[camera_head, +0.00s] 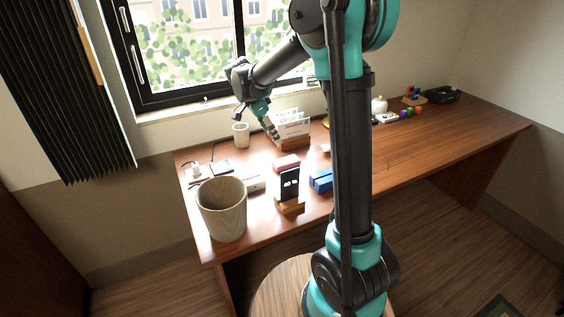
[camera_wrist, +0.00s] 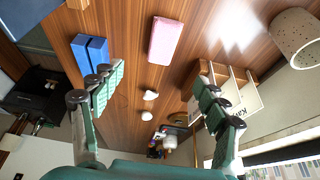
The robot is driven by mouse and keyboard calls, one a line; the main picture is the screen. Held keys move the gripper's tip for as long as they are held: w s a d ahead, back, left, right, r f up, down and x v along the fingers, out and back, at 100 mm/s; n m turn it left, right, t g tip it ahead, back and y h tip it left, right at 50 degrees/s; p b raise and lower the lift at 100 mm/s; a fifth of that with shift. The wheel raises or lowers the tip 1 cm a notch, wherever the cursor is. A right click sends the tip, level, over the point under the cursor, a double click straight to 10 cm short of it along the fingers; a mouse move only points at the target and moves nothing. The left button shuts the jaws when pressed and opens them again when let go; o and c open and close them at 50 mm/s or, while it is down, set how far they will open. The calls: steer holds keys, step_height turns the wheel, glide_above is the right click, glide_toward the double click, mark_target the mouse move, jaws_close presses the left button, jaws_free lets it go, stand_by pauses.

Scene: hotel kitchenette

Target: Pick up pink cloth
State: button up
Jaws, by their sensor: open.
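The pink cloth (camera_head: 286,162) is a folded, oblong bundle lying flat on the wooden desk in the head view. In the wrist view the pink cloth (camera_wrist: 165,41) lies near the top centre, fully visible, beyond the fingertips. My gripper (camera_head: 270,133) hangs over the back of the desk, in front of the window and beside the card holder, behind and left of the cloth. In the wrist view my gripper (camera_wrist: 159,76) has its two fingers wide apart with nothing between them. It is apart from the cloth.
A wooden card holder (camera_head: 291,135) stands close to the gripper. A blue box (camera_head: 321,180), a phone on a stand (camera_head: 289,184) and a wooden bin (camera_head: 222,209) are in front of the cloth. A pale cup (camera_head: 241,135) stands at the back left.

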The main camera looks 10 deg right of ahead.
glide_above(286, 160)
steer(key=s+a, duration=0.2)
steer(key=f, duration=1)
steer(key=shift+w+a, duration=0.2)
steer(key=shift+w, duration=0.05)
steer(key=shift+w+x, duration=0.15)
steer(key=shift+x, duration=1.2)
steer(key=shift+w+x, duration=0.2)
steer(key=shift+x, duration=1.2)
steer(key=shift+a+r, duration=0.1)
steer(key=shift+s, duration=0.1)
steer(key=c, duration=1.3)
steer(key=shift+c, duration=0.2)
steer(key=shift+r, duration=0.15)
step_height(286, 160, up, 20)
